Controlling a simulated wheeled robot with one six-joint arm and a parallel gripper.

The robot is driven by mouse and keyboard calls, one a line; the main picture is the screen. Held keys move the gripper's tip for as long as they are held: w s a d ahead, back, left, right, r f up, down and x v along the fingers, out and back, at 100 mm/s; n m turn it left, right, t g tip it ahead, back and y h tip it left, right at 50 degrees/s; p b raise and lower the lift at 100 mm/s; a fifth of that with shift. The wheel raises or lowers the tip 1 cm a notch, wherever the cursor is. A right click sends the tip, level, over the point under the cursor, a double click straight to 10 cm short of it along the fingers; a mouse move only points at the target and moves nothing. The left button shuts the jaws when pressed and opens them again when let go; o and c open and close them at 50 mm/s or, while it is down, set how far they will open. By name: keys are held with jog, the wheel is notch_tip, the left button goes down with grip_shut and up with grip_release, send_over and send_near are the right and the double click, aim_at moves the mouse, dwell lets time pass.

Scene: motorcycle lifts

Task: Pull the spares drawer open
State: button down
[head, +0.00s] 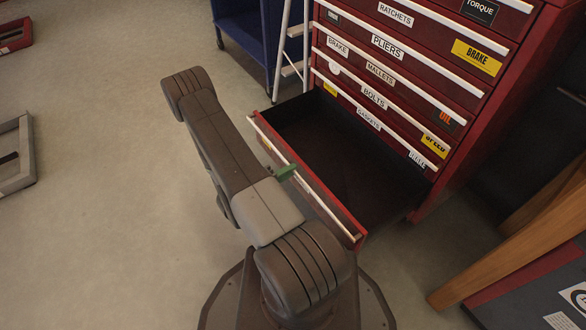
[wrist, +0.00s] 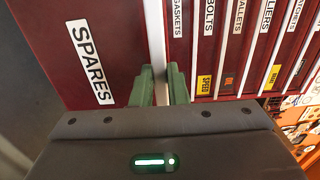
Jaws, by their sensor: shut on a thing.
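The spares drawer (head: 350,228) is the bottom drawer of the red tool cabinet and stands well open. Its dark inside looks empty. A white handle strip (head: 318,200) runs along the top of its front. My gripper (head: 287,173) shows only as a bit of green, partly hidden by my arm, at the drawer's front. In the wrist view my gripper's green fingers (wrist: 161,80) are shut on the white handle strip (wrist: 154,30), one on each side. The SPARES label (wrist: 90,62) is beside them on the red drawer front.
The red cabinet's other drawers (head: 395,75) look shut. A blue cart (head: 245,40) and a white ladder (head: 290,60) stand behind, to the cabinet's left. A wooden beam (head: 515,245) is at the right. The floor (head: 100,200) at the left is mostly clear.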

dwell(0.3)
jog(key=c, duration=1.4)
grip_release()
jog(key=shift+c, duration=0.2)
jog(key=shift+a, duration=0.15)
jog(key=p+v, duration=0.3)
jog(key=v, duration=1)
jog(key=shift+s+a, duration=0.2)
jog(key=shift+s, duration=0.1)
jog(key=b+x, duration=0.3)
jog(key=x, duration=1)
jog(key=shift+w+d, duration=0.25)
jog(key=shift+d, duration=0.05)
